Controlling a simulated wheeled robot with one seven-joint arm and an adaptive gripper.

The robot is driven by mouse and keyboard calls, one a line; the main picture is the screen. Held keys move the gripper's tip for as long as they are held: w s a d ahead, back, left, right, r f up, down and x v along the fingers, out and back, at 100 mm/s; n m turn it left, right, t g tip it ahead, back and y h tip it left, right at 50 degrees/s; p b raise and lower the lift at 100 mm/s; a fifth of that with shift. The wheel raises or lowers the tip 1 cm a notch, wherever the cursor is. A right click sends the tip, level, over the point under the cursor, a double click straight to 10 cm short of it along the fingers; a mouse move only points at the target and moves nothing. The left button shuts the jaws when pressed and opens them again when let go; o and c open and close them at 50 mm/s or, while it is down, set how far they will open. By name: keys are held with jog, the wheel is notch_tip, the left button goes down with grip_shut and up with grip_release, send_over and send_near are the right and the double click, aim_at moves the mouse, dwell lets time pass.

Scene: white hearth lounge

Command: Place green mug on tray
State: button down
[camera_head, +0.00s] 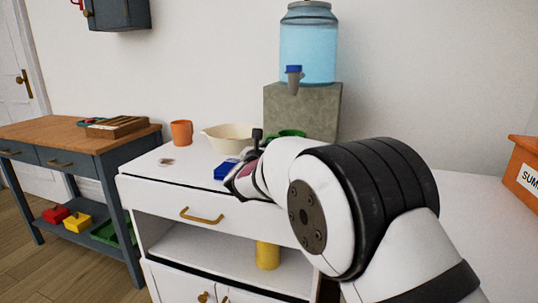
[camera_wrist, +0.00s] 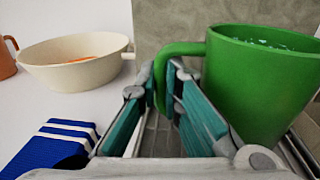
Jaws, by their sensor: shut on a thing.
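The green mug (camera_wrist: 262,85) stands upright on the right of the wrist view, with pale bits showing inside its rim. My gripper (camera_wrist: 170,95) has its teal finger pads closed on either side of the mug's handle (camera_wrist: 186,48). In the head view the green mug (camera_head: 292,133) is mostly hidden behind my arm, in front of the stone block. I cannot tell which is the task's tray.
A cream bowl (camera_head: 232,136), an orange mug (camera_head: 181,133) and a blue striped cloth (camera_head: 227,168) share the white cabinet top. A water dispenser (camera_head: 309,45) stands on the stone block (camera_head: 275,108). A yellow cylinder (camera_head: 267,255) is on the shelf below.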

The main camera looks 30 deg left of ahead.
notch_tip(320, 180, down, 2)
jog(key=shift+f+b, duration=0.1)
jog(key=shift+b, duration=0.2)
jog(key=c, duration=2.1)
grip_release()
jog(key=o, duration=0.3)
jog(key=shift+o, duration=0.2)
jog(key=shift+s, duration=0.15)
jog(key=p+v, duration=0.2)
jog(key=v, duration=0.9)
jog(key=shift+s+d, duration=0.25)
jog(key=shift+s, duration=0.05)
